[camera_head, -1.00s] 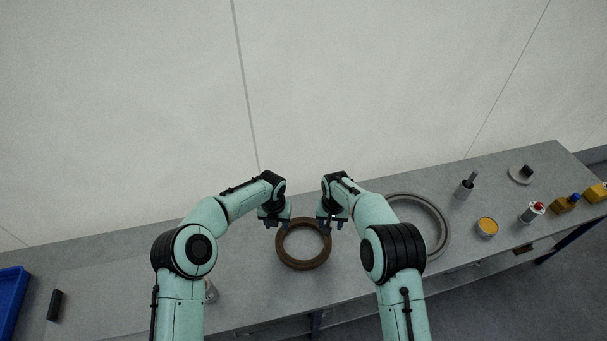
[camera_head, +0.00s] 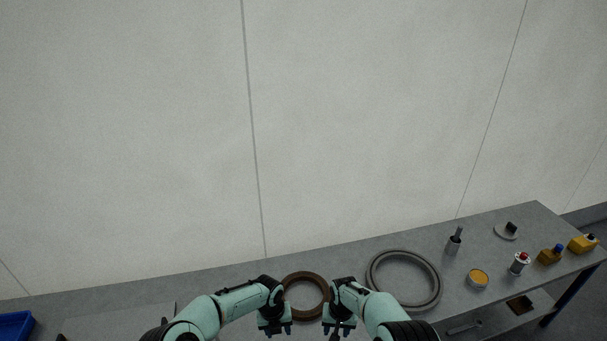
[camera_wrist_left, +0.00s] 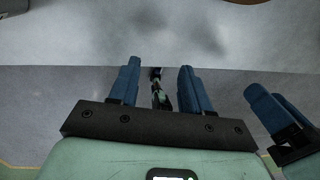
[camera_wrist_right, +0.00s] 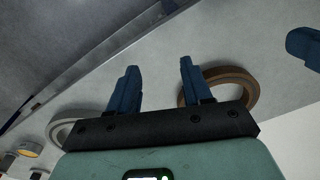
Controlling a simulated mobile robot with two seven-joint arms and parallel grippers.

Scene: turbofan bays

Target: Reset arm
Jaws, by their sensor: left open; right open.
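My left gripper (camera_head: 275,328) is at the bottom of the head view, at the left side of a brown ring (camera_head: 304,276) lying on the bench. My right gripper (camera_head: 340,328) is at the ring's right side. In the left wrist view the two blue fingers (camera_wrist_left: 158,88) stand apart with nothing between them. In the right wrist view the blue fingers (camera_wrist_right: 158,88) are also apart and empty. The brown ring (camera_wrist_right: 247,87) shows behind and right of those fingers. Part of the ring is hidden by my arms in the head view.
A large grey ring (camera_head: 437,288) lies on the bench (camera_head: 480,232) right of my right arm. Farther right are a grey holder (camera_head: 453,246), an orange-topped tin (camera_head: 478,278), a red-capped can (camera_head: 519,264) and yellow bottles (camera_head: 550,255). A blue bin (camera_head: 15,325) is at far left. A wall rises behind.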

